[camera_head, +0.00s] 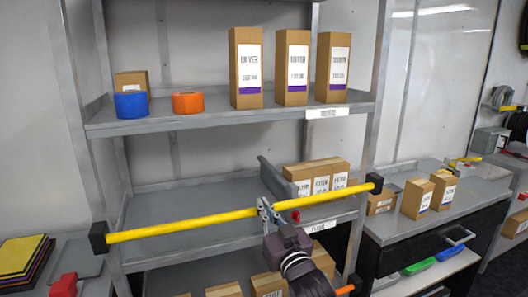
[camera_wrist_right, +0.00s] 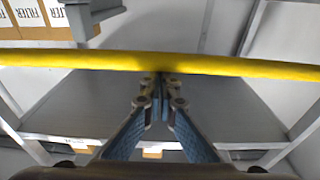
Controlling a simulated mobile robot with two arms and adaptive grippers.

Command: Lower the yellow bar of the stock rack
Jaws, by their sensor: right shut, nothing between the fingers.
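The yellow bar (camera_head: 185,226) with black end blocks crosses the front of the stock rack (camera_head: 230,119) at the height of the middle shelf. It is tilted, its right end higher than its left in the head view. My right gripper (camera_head: 265,207) is at the bar, a little right of its middle. In the right wrist view the bar (camera_wrist_right: 240,66) runs across the whole picture, and the closed fingertips (camera_wrist_right: 162,82) meet its lower edge. The fingers are shut with nothing between them. Whether they touch the bar is hard to tell. My left gripper is not in view.
Several cartons (camera_head: 321,176) stand on the middle shelf behind the bar's right half. The upper shelf holds tall boxes (camera_head: 292,68), blue tape (camera_head: 131,104) and orange tape (camera_head: 187,102). More boxes (camera_head: 268,284) sit below. A counter (camera_head: 395,225) with cartons stands to the right.

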